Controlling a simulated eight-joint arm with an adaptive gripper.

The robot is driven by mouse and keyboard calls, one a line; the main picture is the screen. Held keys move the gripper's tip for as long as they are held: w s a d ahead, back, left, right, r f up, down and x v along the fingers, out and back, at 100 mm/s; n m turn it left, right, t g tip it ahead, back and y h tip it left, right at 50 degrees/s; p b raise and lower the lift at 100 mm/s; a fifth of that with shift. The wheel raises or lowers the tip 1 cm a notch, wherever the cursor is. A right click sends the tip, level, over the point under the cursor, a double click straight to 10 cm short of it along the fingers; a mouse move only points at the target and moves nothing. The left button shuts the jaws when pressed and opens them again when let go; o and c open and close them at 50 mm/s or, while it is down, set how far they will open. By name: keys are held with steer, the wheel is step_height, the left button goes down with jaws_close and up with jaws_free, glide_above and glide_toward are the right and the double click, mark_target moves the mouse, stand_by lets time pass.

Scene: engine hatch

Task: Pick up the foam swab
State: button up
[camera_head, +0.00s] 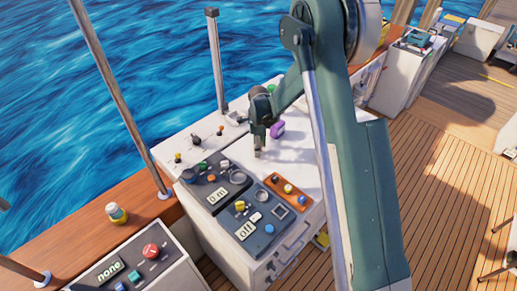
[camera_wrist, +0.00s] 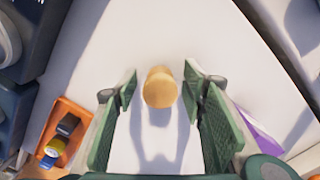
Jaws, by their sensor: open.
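A small tan, rounded piece (camera_wrist: 159,92), which looks like the foam swab, stands on the white top in the wrist view. My gripper (camera_wrist: 160,82) is open, with one green finger on each side of the tan piece. Gaps show between it and both fingers. In the head view my gripper (camera_head: 258,148) points down over the white console top, and I cannot make out the tan piece there.
A purple object (camera_head: 277,129) lies close to my gripper and also shows in the wrist view (camera_wrist: 257,131). An orange panel (camera_head: 286,194) with knobs and dark control panels (camera_head: 213,180) are nearby. A small capped jar (camera_head: 116,213) stands on the wooden rail. Water lies beyond.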

steer(key=c, duration=1)
steer(key=shift+r+b, duration=0.4)
steer(key=shift+r, duration=4.65)
